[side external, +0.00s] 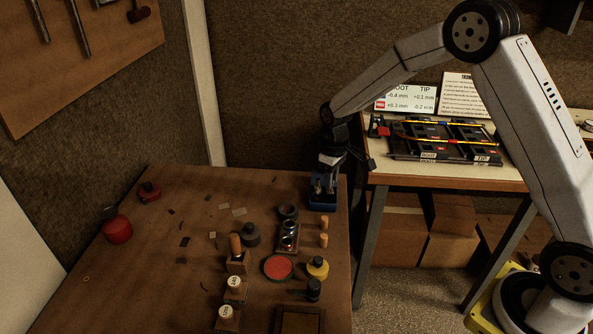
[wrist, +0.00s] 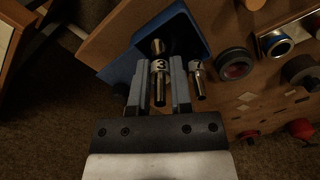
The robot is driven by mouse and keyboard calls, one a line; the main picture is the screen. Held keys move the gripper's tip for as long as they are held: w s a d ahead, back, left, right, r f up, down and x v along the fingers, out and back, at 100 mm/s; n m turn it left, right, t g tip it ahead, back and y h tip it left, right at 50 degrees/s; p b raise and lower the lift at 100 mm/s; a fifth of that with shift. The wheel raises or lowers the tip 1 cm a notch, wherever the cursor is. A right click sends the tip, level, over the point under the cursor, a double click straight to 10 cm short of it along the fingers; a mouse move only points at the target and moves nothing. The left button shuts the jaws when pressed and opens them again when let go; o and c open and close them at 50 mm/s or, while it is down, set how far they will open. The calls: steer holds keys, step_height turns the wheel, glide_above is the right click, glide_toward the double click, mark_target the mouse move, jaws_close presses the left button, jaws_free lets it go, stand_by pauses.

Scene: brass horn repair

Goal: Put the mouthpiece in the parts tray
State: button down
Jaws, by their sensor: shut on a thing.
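My gripper (wrist: 163,62) is shut on a silver mouthpiece (wrist: 160,84), marked with what looks like a 3. The gripper points down at the far right corner of the bench in the side view (side external: 328,178). A blue open tray (wrist: 190,38) lies right at the fingertips, and the held mouthpiece overlaps its opening in the wrist view. I cannot tell whether the mouthpiece touches it. The blue tray also shows under my gripper in the side view (side external: 323,206). A second silver mouthpiece (wrist: 198,80) shows just right of the fingers.
A wooden box (side external: 300,319) sits at the bench's near edge. A red-faced round pad (side external: 278,268), a yellow bottle (side external: 317,268) and wooden stands (side external: 236,262) crowd the bench's right half. A side table (side external: 460,175) with a black rack stands to the right.

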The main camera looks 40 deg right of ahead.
steer(key=shift+f, duration=0.5)
steer(key=shift+f, duration=0.1)
steer(key=c, duration=0.8)
jaws_free()
step_height(320, 180, up, 12)
steer(key=shift+r, duration=0.15)
steer(key=shift+s, duration=0.1)
steer(key=s+a+f+m+t, duration=0.1)
steer(key=s+f, duration=0.1)
steer(key=s, duration=0.4)
steer(key=s+a+f+m, duration=0.1)
steer(key=s+f, duration=0.1)
steer(key=s, duration=0.5)
steer(key=s+a+f+m+t, duration=0.1)
steer(key=s+f, duration=0.1)
steer(key=s, duration=0.5)
steer(key=shift+s+a+t, duration=0.1)
steer(key=shift+s+t, duration=0.05)
steer(key=shift+t, duration=0.15)
